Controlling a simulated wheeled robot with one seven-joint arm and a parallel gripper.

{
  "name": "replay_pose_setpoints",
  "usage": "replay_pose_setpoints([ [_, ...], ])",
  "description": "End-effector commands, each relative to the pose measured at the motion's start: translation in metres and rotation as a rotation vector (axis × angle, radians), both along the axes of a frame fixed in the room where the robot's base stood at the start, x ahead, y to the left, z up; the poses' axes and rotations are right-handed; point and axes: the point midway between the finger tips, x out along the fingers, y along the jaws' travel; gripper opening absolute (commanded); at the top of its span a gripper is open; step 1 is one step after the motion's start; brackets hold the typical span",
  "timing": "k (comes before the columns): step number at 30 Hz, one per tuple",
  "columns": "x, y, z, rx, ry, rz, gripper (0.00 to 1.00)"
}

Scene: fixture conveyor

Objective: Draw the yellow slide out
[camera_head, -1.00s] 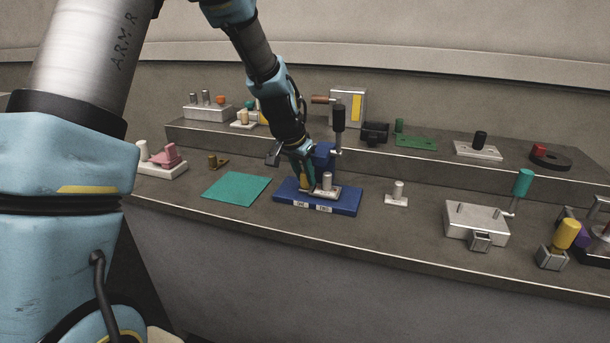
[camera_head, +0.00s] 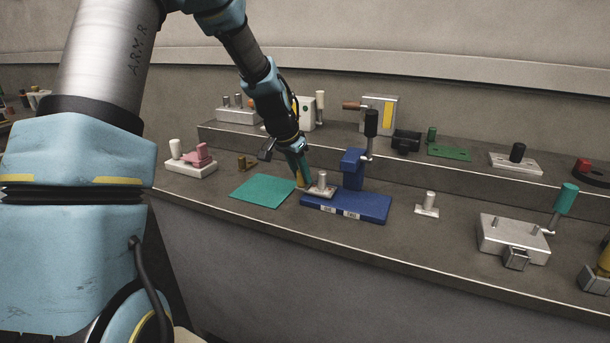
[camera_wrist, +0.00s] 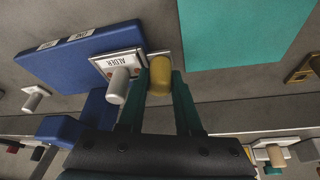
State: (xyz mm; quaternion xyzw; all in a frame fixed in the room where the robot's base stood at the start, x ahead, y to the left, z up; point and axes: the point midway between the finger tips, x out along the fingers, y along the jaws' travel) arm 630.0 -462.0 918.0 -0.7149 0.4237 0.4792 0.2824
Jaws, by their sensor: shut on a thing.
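The yellow slide handle (camera_head: 301,181) is between the fingertips of my gripper (camera_head: 302,176), which is shut on it; it also shows in the wrist view (camera_wrist: 160,74). The base carries a blue block and a black-knobbed lever (camera_head: 371,124). My fingers partly hide the handle.
A flat teal mat (camera_head: 262,192) lies left of the handle, close to it. A small pegged block (camera_head: 427,206) and a grey box fixture with a teal-knobbed lever (camera_head: 514,240) stand to the right. A raised shelf with several fixtures runs behind.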

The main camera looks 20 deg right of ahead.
Motion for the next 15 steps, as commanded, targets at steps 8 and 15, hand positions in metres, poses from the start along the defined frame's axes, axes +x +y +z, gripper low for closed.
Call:
replay_pose_setpoints([
  [8,0.0057,0.002,0.0031,-0.003,-0.012,0.009,0.54],
  [15,0.0035,0.0017,0.0016,-0.001,-0.006,0.006,0.63],
])
